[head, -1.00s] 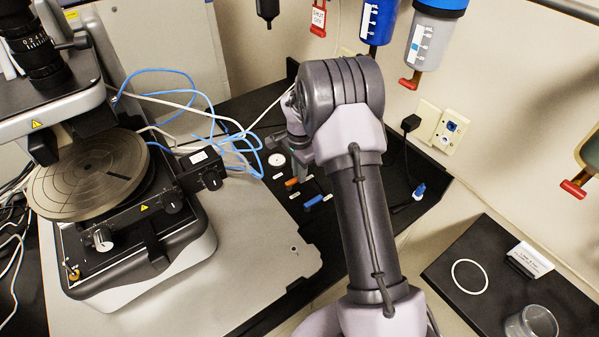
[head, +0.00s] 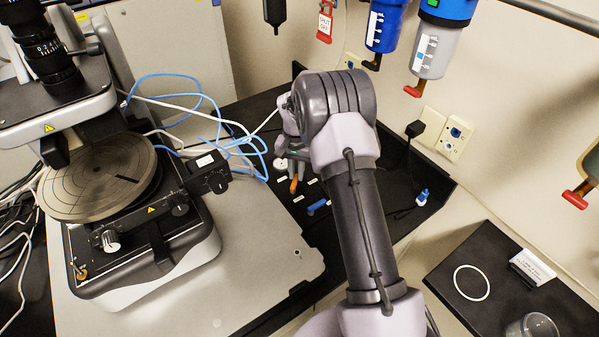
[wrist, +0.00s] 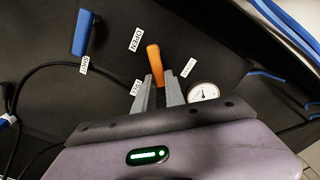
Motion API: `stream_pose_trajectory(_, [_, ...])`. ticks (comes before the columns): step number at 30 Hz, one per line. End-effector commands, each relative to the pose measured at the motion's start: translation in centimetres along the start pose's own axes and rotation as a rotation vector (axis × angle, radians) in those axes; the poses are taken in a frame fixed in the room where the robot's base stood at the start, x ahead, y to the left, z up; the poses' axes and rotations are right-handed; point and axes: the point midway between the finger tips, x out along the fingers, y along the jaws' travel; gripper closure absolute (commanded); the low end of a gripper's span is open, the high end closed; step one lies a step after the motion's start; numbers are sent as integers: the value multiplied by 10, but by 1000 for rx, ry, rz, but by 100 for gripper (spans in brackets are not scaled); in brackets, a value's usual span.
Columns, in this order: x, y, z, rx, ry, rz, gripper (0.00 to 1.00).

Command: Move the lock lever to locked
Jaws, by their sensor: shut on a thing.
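An orange lever handle (wrist: 154,62) stands out between the two fingers of my gripper (wrist: 160,84) in the wrist view. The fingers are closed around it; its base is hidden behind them. A small label that seems to read FREE (wrist: 137,87) lies left of it, and another label (wrist: 188,67), too small to read surely, lies to its right. The handle points up the picture, between these two labels. In the head view the orange handle (head: 293,186) shows just under my gripper (head: 291,168), on the black panel.
A blue lever (wrist: 82,33) sits apart to the left, near labels OPEN (wrist: 135,38) and SHUT (wrist: 84,65). A round gauge (wrist: 203,92) is close right of my gripper. The stage instrument (head: 95,180) and blue cables (head: 250,150) are left of my arm.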

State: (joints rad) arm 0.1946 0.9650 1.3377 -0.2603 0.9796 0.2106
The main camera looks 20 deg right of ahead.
Motion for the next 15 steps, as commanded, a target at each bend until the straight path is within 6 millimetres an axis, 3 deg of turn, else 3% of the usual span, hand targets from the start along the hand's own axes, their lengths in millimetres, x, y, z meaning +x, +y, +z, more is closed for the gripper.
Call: stream_pose_trajectory(15, [-1, -19, 5, -481, 0, 0, 100])
